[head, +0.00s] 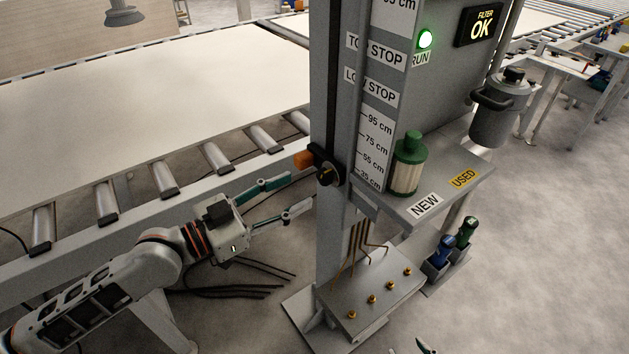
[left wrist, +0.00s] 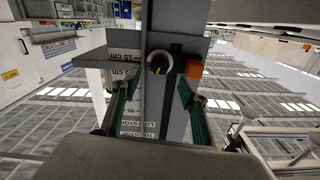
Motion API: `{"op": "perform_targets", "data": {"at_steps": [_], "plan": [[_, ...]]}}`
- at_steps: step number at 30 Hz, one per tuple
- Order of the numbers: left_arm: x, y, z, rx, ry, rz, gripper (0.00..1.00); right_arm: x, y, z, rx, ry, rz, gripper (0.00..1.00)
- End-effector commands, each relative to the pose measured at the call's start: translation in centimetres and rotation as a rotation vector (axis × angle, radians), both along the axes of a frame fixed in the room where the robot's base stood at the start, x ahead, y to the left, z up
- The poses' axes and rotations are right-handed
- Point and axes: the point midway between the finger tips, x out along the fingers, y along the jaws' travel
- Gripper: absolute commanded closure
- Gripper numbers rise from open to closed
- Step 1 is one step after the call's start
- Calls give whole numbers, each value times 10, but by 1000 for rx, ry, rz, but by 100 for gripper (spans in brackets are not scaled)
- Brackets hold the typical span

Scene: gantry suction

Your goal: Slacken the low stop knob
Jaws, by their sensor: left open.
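The low stop knob (head: 326,174) is a round black knob with a yellow mark on its face. It sits on a dark stop block on the post, near the low end of the centimetre scale, with an orange block (head: 303,159) beside it. My left gripper (head: 300,190) is open and empty just left of the knob, its fingers pointing toward it. In the left wrist view the knob (left wrist: 158,63) lies ahead, between and beyond the two green-padded fingers (left wrist: 158,88). Only a small tip of what looks like my right gripper (head: 426,346) shows at the bottom edge.
The grey post (head: 330,240) carries LOW STOP and TOP STOP labels. A roller conveyor (head: 165,180) runs behind my left arm. A shelf (head: 425,190) with a green-topped filter (head: 406,165) juts out right of the post. A plate with brass fittings (head: 370,300) lies below.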

Motion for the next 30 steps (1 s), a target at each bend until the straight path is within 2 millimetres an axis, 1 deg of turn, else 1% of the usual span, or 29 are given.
{"op": "perform_targets", "data": {"at_steps": [2,9,13,18,26,27,29,30], "plan": [[6,-9,4,-6,-2,-1,56,1,0,3,0,-3,0,60],[26,-37,3,-6,1,0,56,-2,1,1,4,4,0,60],[35,-48,2,-5,3,0,56,-4,2,-1,5,8,1,60],[39,-54,2,-4,2,0,56,-4,2,-1,6,9,1,60],[40,-55,1,-3,3,0,56,-5,2,-1,6,10,2,60],[40,-55,1,-3,3,0,66,-5,2,-1,6,10,2,60],[40,-55,1,-3,3,0,82,-5,2,-1,6,10,2,60],[40,-55,1,-3,3,0,92,-5,2,-1,6,10,2,60]]}}
